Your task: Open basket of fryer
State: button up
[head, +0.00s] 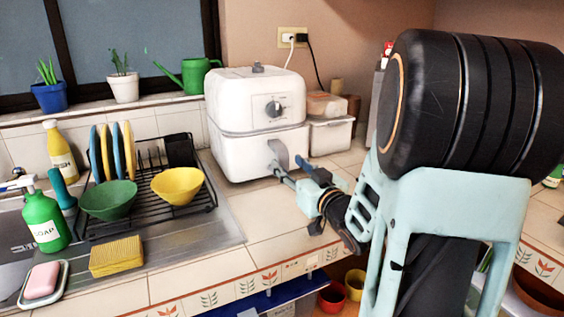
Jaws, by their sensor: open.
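The white fryer (254,98) stands on the tiled counter against the back wall, with a dark round dial on its upper front. Its basket (238,157) is the lower white part and sits flush in the body. The grey basket handle (279,154) sticks out of the basket's front. My gripper (290,168) is open at the handle, with one fingertip near the handle's lower left and the other to its right. I cannot tell whether the fingers touch the handle. My own arm hides the counter to the right.
A lidded container (330,130) stands right of the fryer. A black dish rack (150,205) with a green bowl (108,200), a yellow bowl (177,186) and plates stands at left. The counter (262,218) in front of the fryer is clear.

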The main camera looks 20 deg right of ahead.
aim_at(284, 160)
jog(key=shift+w+a, duration=0.1)
jog(key=shift+w, duration=2.05)
jog(key=shift+c, duration=0.6)
grip_shut()
